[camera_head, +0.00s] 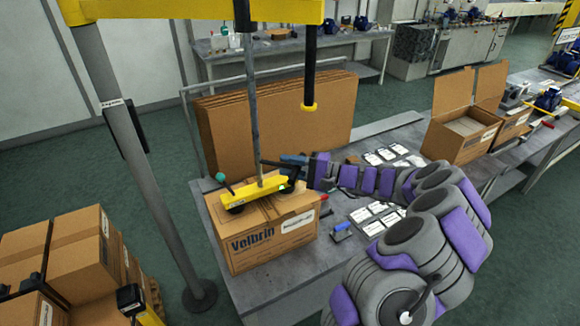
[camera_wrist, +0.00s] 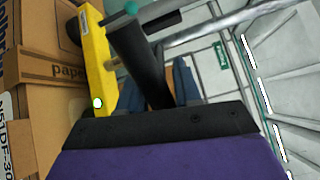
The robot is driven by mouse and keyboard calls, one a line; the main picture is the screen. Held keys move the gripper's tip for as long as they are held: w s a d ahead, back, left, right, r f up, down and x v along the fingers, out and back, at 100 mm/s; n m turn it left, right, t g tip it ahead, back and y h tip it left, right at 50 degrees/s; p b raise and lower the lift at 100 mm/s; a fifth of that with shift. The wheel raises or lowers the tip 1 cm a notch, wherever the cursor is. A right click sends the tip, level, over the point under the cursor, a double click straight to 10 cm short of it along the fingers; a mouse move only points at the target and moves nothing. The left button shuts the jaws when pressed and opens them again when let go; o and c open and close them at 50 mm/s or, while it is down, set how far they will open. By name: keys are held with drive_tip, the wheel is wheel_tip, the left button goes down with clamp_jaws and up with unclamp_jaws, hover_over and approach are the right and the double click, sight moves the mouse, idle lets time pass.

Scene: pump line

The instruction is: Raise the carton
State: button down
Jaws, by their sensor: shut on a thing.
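The carton (camera_head: 262,240), brown and printed "Velbrin", is upright at the near left of the grey table (camera_head: 262,300). It appears to rest on the table, though its underside is hidden. A yellow lifting bar (camera_head: 262,189) with dark suction cups sits on its top, below a grey hoist tube (camera_head: 251,100). My gripper (camera_head: 291,160) is at the bar's right end, shut on a dark handle. The wrist view shows the blue fingers of my gripper (camera_wrist: 180,80) behind the dark handle (camera_wrist: 142,65), beside the yellow bar (camera_wrist: 98,60) and carton (camera_wrist: 60,105). The exact finger contact is hidden.
A yellow overhead beam (camera_head: 190,9) and a grey post (camera_head: 150,150) stand at the left. Stacked cartons (camera_head: 75,260) are at lower left. Flat cardboard sheets (camera_head: 270,120) stand behind the carton. An open box (camera_head: 462,130) and white cards (camera_head: 378,218) are to the right.

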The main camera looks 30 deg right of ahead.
drive_tip(key=shift+f, duration=0.15)
wheel_tip(320, 180, up, 7)
drive_tip(key=p, duration=0.2)
drive_tip(key=shift+r+p, duration=0.2)
drive_tip(key=shift+p, duration=0.2)
drive_tip(key=shift+f, duration=0.15)
drive_tip(key=c, duration=0.9)
unclamp_jaws()
drive_tip(key=shift+s+d, duration=0.1)
drive_tip(key=p+v, duration=0.1)
drive_tip(key=v, duration=1.6)
drive_tip(key=shift+d, duration=0.15)
